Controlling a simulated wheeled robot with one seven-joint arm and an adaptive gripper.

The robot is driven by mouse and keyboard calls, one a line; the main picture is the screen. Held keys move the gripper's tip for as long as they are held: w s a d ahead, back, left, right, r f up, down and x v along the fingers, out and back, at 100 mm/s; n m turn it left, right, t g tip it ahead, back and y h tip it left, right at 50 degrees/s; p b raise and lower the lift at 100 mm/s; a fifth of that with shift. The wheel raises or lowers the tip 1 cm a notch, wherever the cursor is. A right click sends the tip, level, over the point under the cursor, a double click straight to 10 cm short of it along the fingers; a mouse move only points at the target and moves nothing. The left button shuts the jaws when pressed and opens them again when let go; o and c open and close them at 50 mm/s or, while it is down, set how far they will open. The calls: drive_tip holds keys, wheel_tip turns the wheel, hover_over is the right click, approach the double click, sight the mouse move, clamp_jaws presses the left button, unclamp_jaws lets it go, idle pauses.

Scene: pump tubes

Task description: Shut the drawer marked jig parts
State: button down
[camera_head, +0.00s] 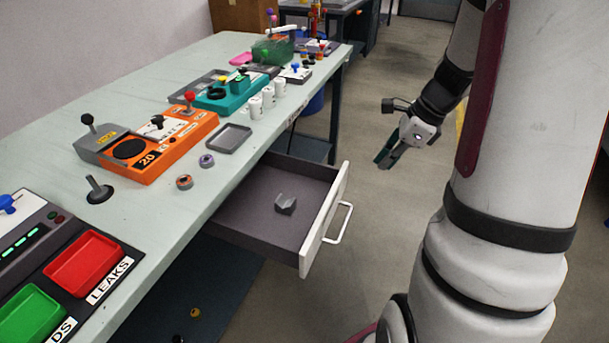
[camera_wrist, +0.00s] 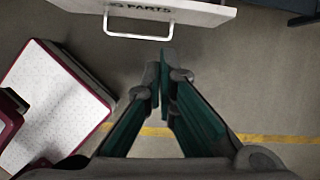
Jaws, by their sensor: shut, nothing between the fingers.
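The drawer (camera_head: 262,212) under the bench is pulled out, with a grey block (camera_head: 286,204) lying inside. Its white front panel (camera_head: 325,220) carries a white bar handle (camera_head: 340,224). In the wrist view the front panel (camera_wrist: 200,12) shows at the top, with lettering ending in "PARTS" partly cut off, and the handle (camera_wrist: 138,36) below it. My gripper (camera_head: 385,160) is shut and empty, out in the aisle to the right of the drawer front and apart from it. In the wrist view its green fingertips (camera_wrist: 160,75) point toward the panel, with floor between.
The bench top (camera_head: 75,165) holds an orange pump unit (camera_head: 160,145), white cups, a grey tray (camera_head: 228,138), and red (camera_head: 83,263) and green bins. Small rings lie on the floor below. The aisle floor (camera_head: 375,110) beyond my gripper is clear.

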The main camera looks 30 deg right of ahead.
drive_tip(key=shift+m, duration=0.6)
drive_tip(key=b+x, duration=0.1)
drive_tip(key=x, duration=0.3)
drive_tip(key=b+x, duration=0.2)
drive_tip(key=x, duration=0.3)
drive_tip(key=w+b+x, duration=0.1)
drive_tip(key=b+x, duration=0.1)
drive_tip(key=x, duration=0.2)
drive_tip(key=shift+w+a+r, duration=0.1)
drive_tip(key=shift+w+a, duration=0.05)
drive_tip(key=shift+a, duration=0.1)
drive_tip(key=shift+w+a, duration=0.35)
drive_tip(key=shift+w, duration=0.05)
drive_tip(key=w+a+p, duration=0.8)
drive_tip(key=w+a, duration=0.6)
drive_tip(key=w, duration=0.4)
drive_tip(key=shift+a, duration=0.3)
drive_tip(key=shift+w, duration=0.1)
drive_tip(key=shift+d, duration=0.1)
